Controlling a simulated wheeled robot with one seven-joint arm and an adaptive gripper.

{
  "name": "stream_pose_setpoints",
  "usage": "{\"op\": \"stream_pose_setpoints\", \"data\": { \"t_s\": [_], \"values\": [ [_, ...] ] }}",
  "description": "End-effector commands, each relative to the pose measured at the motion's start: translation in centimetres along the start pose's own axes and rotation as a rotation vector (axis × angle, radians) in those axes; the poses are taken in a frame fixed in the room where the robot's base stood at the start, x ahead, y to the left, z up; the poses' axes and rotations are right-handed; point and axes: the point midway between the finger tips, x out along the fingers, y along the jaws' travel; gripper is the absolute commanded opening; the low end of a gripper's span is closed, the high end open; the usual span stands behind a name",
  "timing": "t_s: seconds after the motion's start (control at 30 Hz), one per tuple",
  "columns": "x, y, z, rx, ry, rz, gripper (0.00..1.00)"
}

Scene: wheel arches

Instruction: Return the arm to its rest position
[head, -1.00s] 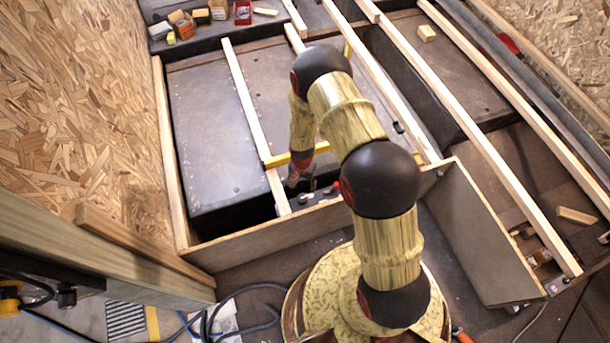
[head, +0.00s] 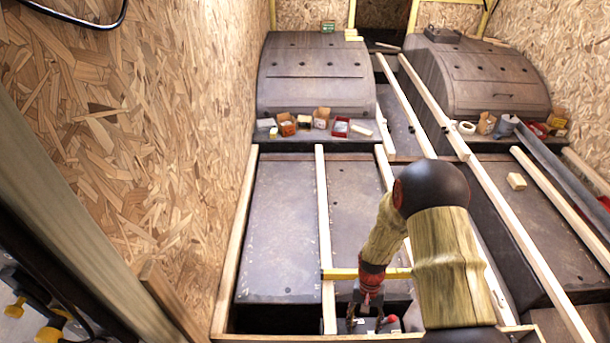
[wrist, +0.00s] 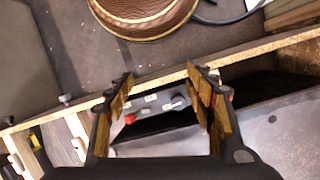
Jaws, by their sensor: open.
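My gripper (head: 368,318) hangs low at the end of my arm, just behind the front plywood board, close to a yellow bar (head: 345,274) laid across the wooden battens. The wrist view shows my gripper (wrist: 158,82) from behind, its two padded fingers spread wide with nothing held between them. Below and beyond the fingers is a small grey unit (wrist: 165,106) with a red knob (wrist: 130,118). My arm is bent, its large dark joint raised over the battens. Part of my arm is cut off at the bottom of the head view.
A plywood board's edge (wrist: 250,55) runs across under the fingertips. Long pale battens (head: 323,230) span the grey panels (head: 280,215). Two wheel arches (head: 315,75) stand at the back, with small boxes (head: 287,124) before the left one. A chipboard wall (head: 170,130) closes the left.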

Motion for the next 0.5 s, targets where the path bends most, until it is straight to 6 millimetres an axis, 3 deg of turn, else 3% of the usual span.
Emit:
{"op": "stream_pose_setpoints", "data": {
  "t_s": [0.03,0.3,0.5],
  "values": [
    [-2.4,0.1,0.5,-0.022,0.010,-0.003,0.54],
    [-14.7,1.6,5.3,-0.157,0.069,-0.015,0.54],
    [-22.5,3.0,9.7,-0.229,0.152,-0.028,0.54]
  ]
}}
